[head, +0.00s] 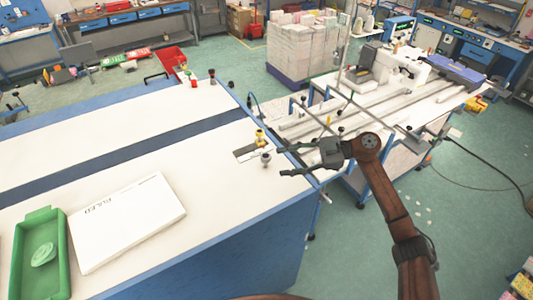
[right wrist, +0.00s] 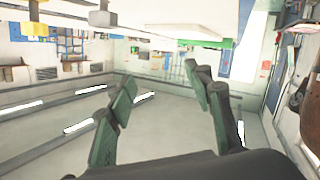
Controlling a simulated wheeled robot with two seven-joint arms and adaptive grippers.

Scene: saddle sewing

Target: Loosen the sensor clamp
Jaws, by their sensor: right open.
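A small fixture with a yellow top (head: 261,137) stands on a dark plate near the right edge of the white table. A small grey knob-like piece (head: 266,158) stands just in front of it. I cannot tell for sure which is the sensor clamp. My right gripper (head: 280,158) is open and empty, its fingers pointing left just beside the grey piece, with no clear contact. In the right wrist view, which is upside down, the open fingers (right wrist: 158,75) have nothing between them. The grey piece (right wrist: 102,17) and the yellow one (right wrist: 36,29) show at the top left. My left gripper is out of view.
A white box (head: 130,220) and a green tray (head: 62,240) lie at the table's front left. Small red and dark pieces (head: 193,80) stand at the far edge. A sewing station with rods (head: 350,112) is right of the table. The middle tabletop is clear.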

